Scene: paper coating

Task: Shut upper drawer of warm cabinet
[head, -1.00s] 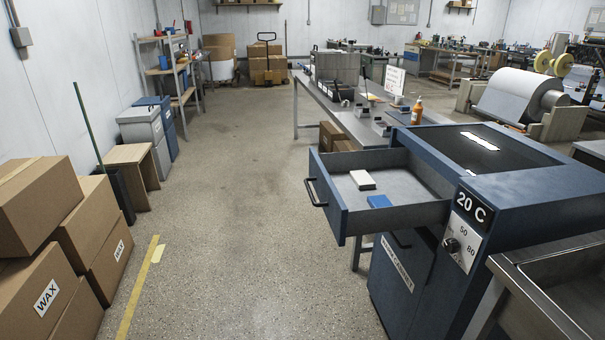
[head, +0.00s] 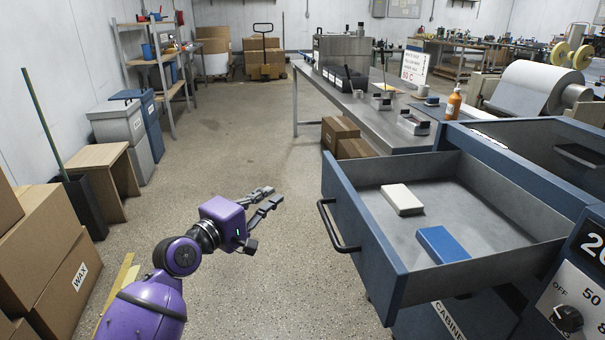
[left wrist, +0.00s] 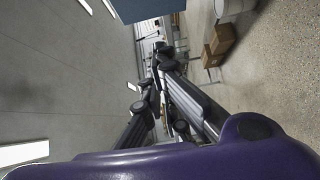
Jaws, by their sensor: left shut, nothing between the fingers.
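The upper drawer (head: 362,232) of the blue warm cabinet (head: 520,150) is pulled well out in the head view. A white block (head: 402,199) and a blue block (head: 442,245) lie inside it. A dark bar handle (head: 333,228) is on its front. My left gripper (head: 272,197) is shut and empty, to the left of the handle and apart from it. The gripper's fingers also show in the left wrist view (left wrist: 158,60). My right gripper is not in view.
A steel table (head: 375,115) with small tools stands behind the drawer. Cardboard boxes (head: 45,235) and a small wooden stand (head: 105,170) line the left side. The floor between them and the drawer is open.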

